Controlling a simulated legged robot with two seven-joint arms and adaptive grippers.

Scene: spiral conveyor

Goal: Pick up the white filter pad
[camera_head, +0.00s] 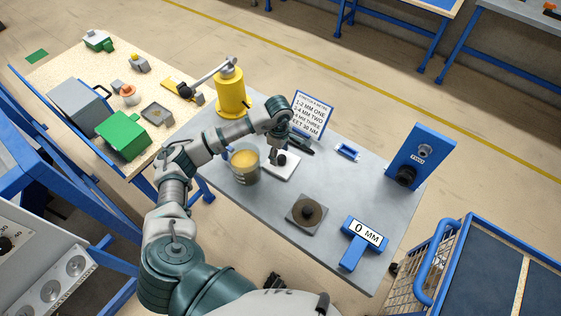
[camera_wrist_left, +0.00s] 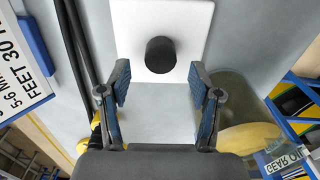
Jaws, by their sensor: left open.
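The white filter pad (camera_head: 286,172) is a flat white square with a short black knob on top. It lies on the grey table beside a tin of yellow stuff. My left gripper (camera_head: 279,153) is over the pad near the knob, its fingers small and partly hidden in the head view. In the left wrist view the pad (camera_wrist_left: 185,22) fills the top middle, with its black knob just beyond the open fingertips. The left gripper (camera_wrist_left: 159,84) is open and empty there, its fingers apart on either side of the pad's near part. My right gripper is not seen.
A yellow cylinder (camera_head: 231,92) and a sign (camera_head: 311,114) stand behind.

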